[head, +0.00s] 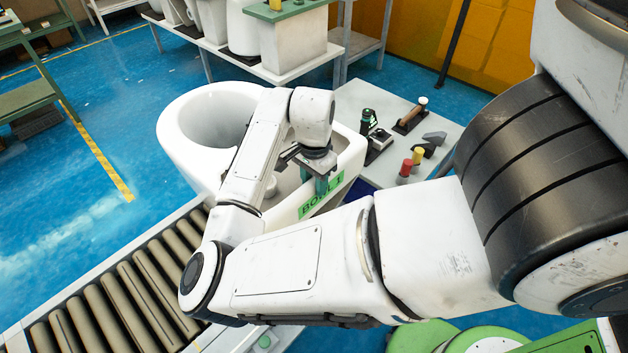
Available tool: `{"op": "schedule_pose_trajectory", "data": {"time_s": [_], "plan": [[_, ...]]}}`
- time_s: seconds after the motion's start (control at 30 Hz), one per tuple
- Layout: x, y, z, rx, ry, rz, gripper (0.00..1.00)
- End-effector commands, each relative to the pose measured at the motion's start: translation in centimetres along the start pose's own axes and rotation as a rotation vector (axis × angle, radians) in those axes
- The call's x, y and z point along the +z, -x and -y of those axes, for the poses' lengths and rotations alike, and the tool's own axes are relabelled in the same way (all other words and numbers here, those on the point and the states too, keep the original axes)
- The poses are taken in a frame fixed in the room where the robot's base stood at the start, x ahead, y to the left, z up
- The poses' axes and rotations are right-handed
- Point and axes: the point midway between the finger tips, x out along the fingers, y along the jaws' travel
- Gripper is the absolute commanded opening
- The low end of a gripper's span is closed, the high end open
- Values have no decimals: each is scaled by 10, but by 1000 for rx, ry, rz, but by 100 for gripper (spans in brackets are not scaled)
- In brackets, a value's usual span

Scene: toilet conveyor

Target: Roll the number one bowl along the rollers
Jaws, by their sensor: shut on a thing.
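The number one bowl (185,160) is a large white toilet bowl with a green label (320,197) reading "BOWL 1", partly covered by my arm. It sits at the far end of the rollers (135,297), its round opening toward the upper left. My gripper (315,181) points down at the bowl's near right wall, just by the label. Its teal fingers are shut on the edge of that wall. My forearm hides the bowl's lower front and where it meets the rollers.
A grey worktable (385,100) with a wooden-handled tool, red and yellow capped items and small dark devices stands close right of the bowl. A bench (300,68) with white ceramics is behind. Blue floor (60,190) is open at left, with a yellow line.

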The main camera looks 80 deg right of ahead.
Motion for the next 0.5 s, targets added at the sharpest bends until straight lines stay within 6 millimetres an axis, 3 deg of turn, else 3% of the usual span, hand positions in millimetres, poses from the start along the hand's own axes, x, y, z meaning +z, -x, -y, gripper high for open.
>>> {"op": "schedule_pose_trajectory", "data": {"time_s": [0.47, 0.5], "plan": [[-12, 1, 0, -2, 1, -4, 0], [-12, 1, 0, -2, 1, -4, 37]]}}
